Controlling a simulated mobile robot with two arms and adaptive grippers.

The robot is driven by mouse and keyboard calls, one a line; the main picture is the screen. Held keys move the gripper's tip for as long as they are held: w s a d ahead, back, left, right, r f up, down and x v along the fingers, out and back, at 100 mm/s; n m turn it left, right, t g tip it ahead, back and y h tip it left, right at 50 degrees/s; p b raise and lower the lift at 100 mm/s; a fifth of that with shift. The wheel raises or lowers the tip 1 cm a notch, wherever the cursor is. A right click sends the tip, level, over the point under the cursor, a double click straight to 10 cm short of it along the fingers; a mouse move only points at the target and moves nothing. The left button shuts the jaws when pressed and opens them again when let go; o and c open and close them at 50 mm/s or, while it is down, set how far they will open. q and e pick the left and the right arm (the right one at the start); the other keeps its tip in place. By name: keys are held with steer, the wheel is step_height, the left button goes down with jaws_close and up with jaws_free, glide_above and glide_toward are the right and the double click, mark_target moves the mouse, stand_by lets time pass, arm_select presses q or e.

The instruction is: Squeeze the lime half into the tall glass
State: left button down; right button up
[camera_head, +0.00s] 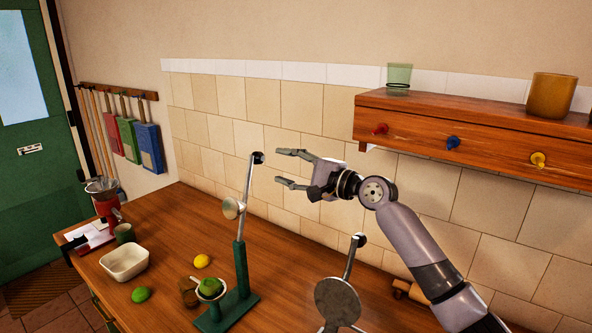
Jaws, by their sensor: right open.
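A lever press with a green stand (241,268) stands on the wooden counter. Its metal lever (247,185) points up and ends in a dark knob. A green lime half (209,287) appears to sit in the press's cup. A brownish vessel (188,292) stands beside the cup; I cannot tell whether it is a glass. A pale green glass (399,79) stands on the wall shelf; I cannot tell if it is the tall glass. My right gripper (284,168) is open and empty, right of the lever knob and apart from it. My left gripper is not in view.
A white bowl (124,262), a green lime (140,295) and a lemon (202,261) lie left of the press. A metal disc with a rod (338,302) stands at front right. The wooden shelf (480,140), with an amber cup (551,95), juts out above my right arm.

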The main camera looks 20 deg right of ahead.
steer(key=v, duration=0.2)
steer(key=shift+s+d, duration=0.15)
steer(key=shift+s, duration=0.05)
stand_by(0.7)
